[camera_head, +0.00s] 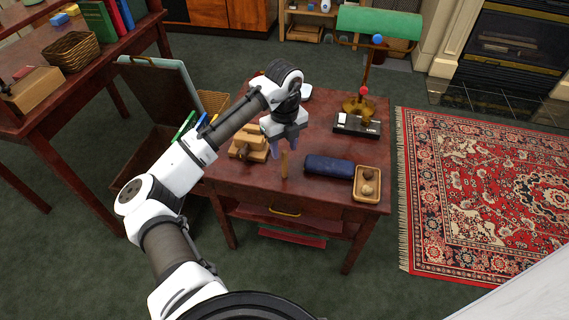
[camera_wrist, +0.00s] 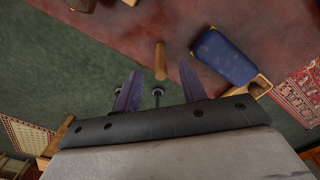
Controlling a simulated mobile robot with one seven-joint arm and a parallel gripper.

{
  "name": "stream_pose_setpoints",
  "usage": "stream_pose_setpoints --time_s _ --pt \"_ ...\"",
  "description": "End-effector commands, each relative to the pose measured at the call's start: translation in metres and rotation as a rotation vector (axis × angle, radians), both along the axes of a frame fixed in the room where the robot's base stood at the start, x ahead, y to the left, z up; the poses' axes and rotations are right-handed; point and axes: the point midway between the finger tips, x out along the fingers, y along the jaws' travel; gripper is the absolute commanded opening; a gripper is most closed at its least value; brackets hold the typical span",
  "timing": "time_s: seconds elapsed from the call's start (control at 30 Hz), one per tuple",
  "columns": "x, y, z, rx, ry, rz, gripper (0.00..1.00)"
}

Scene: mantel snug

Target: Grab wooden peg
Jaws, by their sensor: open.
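The wooden peg (camera_head: 284,164) stands upright on the dark red wooden desk (camera_head: 325,125), near its front edge. It is a slim light-brown stick. In the wrist view the peg (camera_wrist: 160,61) shows beyond and between the two purple fingers. My gripper (camera_head: 281,150) is over the desk, with its fingers pointing down close to the peg. In the wrist view my gripper (camera_wrist: 160,92) has its fingers spread apart, with nothing held between them. The peg looks clear of both fingers.
A dark blue case (camera_head: 329,166) and a small wooden tray (camera_head: 367,184) with small items lie right of the peg. A wooden block object (camera_head: 247,147) sits to its left. A green-shaded lamp (camera_head: 379,22) stands at the back right. Desk space in front of the lamp is clear.

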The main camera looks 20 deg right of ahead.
Motion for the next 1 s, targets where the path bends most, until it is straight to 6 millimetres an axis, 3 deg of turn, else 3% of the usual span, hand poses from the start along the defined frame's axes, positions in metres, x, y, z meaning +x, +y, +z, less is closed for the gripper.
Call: stream_pose_setpoints --time_s 0.3,0.63,0.93,1.0 --pt "-0.003 0.0 -0.043 0.0 0.002 0.001 0.41" --pt "-0.003 -0.001 -0.049 0.0 0.0 0.0 0.4" --pt "-0.003 -0.001 -0.049 0.0 0.0 0.001 0.01" --pt "-0.003 -0.001 -0.049 -0.001 0.0 0.001 0.0"
